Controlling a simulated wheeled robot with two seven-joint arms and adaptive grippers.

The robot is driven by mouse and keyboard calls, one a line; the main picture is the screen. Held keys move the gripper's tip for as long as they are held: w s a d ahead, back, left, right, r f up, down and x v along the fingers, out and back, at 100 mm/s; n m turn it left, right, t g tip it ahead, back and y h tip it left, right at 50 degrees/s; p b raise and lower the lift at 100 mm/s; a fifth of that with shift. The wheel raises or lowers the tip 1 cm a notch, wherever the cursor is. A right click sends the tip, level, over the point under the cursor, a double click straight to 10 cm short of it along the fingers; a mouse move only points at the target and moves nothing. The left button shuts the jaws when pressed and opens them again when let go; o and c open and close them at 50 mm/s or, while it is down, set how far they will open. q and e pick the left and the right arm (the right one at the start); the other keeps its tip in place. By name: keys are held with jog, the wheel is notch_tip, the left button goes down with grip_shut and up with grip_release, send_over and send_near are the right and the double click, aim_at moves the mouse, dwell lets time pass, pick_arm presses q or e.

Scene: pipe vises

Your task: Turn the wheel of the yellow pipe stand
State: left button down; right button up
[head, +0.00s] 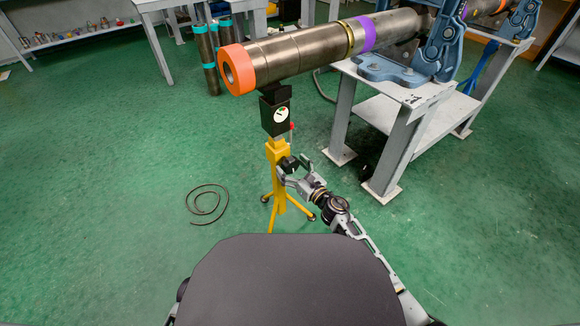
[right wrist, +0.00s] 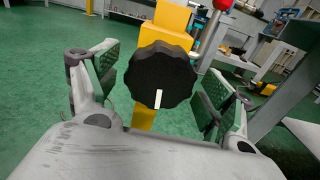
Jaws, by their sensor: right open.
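The yellow pipe stand (head: 277,153) stands on tripod legs under the orange end of a big pipe. Its wheel (right wrist: 160,76) is a black lobed knob with a white mark pointing down, and it fills the middle of the right wrist view. The yellow post shows above and below it. My right gripper (right wrist: 155,85) is open, with one green-padded finger on each side of the wheel and visible gaps between. In the head view the right gripper (head: 293,168) is at the stand's post and mostly hides the wheel. My left gripper is not in view.
The long pipe (head: 300,52) runs to a blue vise (head: 440,45) on a grey table (head: 395,110) at the right. A red-knobbed lever (right wrist: 222,4) rises near the wheel. A hose (head: 205,203) lies on the green floor at the left, with open floor around it.

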jog(key=shift+w+a, duration=0.35)
jog(key=shift+w, duration=0.15)
jog(key=shift+c, duration=1.3)
jog(key=c, duration=0.8)
